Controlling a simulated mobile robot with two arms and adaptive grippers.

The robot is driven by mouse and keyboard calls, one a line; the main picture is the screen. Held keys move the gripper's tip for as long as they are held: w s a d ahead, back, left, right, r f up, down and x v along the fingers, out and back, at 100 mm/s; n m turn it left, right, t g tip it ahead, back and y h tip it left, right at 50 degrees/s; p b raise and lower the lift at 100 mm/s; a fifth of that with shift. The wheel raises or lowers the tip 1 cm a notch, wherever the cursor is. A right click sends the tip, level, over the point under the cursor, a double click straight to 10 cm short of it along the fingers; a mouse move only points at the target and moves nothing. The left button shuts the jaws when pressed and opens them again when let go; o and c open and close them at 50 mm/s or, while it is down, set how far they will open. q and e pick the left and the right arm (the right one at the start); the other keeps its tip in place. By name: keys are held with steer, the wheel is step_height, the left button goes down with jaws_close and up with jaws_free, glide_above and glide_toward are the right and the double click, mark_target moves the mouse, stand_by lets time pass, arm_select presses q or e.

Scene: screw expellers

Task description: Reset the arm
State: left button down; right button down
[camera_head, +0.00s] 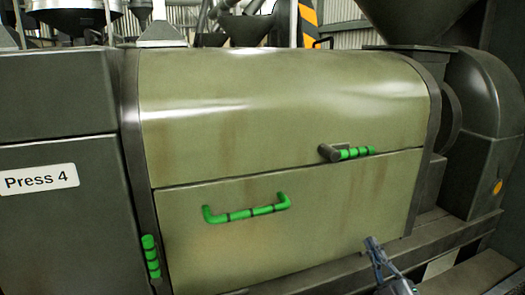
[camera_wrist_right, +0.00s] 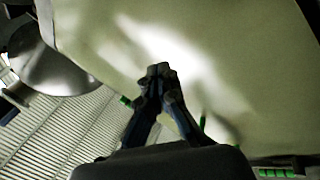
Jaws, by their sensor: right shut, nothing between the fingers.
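My right gripper (camera_head: 372,245) shows at the lower right of the head view, in front of the lower edge of the press cover (camera_head: 290,95). Its fingers look closed together and empty. In the right wrist view the gripper (camera_wrist_right: 160,70) points up with its fingertips together, and the pale green cover (camera_wrist_right: 250,70) fills the background. It appears apart from the cover, though the exact gap is hard to judge. My left gripper is not in view.
The press front panel has a green U-shaped handle (camera_head: 247,210), a green-gripped lever (camera_head: 347,152) at the right and another green grip (camera_head: 151,257) at the lower left. A dark cabinet labelled Press 4 (camera_head: 40,180) stands at the left. A dark rail (camera_head: 425,245) runs below the panel.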

steer(key=s+a+f+m+g+h, duration=0.1)
steer(key=s+f+m+g+h, duration=0.1)
steer(key=s+f+m+g, duration=0.5)
steer(key=s+a+f+g+h, duration=0.15)
steer(key=s+f, duration=0.35)
steer(key=f, duration=0.6)
steer(key=s+a+f+m+g, duration=0.15)
steer(key=s+f+g, duration=0.3)
steer(key=s, duration=0.55)
steer(key=s+a+f+m+g, duration=0.15)
steer(key=s+f+g, duration=0.35)
steer(key=s, duration=0.6)
step_height(320, 180, down, 29)
steer(key=s+g+b, duration=0.2)
steer(key=b, duration=0.1)
steer(key=s+d+f+b, duration=0.1)
steer(key=s+f, duration=0.7)
steer(key=s+d+f+g+b, duration=0.1)
steer(key=s+d+f, duration=0.1)
steer(key=s+f, duration=0.6)
steer(key=shift+d+h, duration=0.3)
steer(key=shift+h, duration=0.05)
